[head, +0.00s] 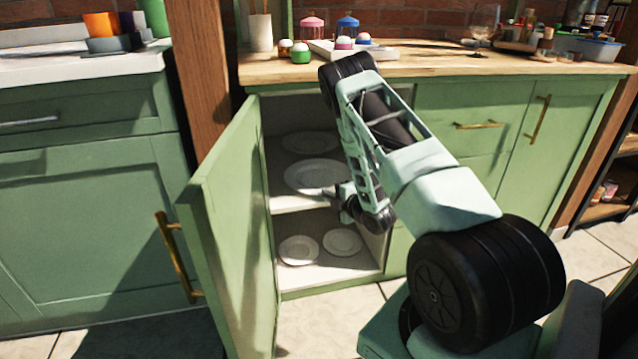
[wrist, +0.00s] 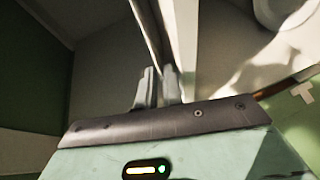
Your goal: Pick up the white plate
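Several white plates lie in the open green cabinet. A large white plate (head: 318,176) lies on the middle shelf, with another plate (head: 310,142) behind it. My gripper (head: 322,192) reaches in from the right at the front rim of the large plate. In the wrist view its two fingers (wrist: 159,86) are close together with a narrow gap. A thin edge runs toward that gap; I cannot tell whether it is the plate rim or whether the fingers touch it. Two smaller plates lie on the cabinet floor, one left (head: 298,249) and one right (head: 342,242).
The cabinet door (head: 232,235) stands open on the left. The shelf's front edge (head: 300,204) is close to my gripper; it also shows in the wrist view (wrist: 187,45). The wooden countertop (head: 440,66) above holds jars and other items.

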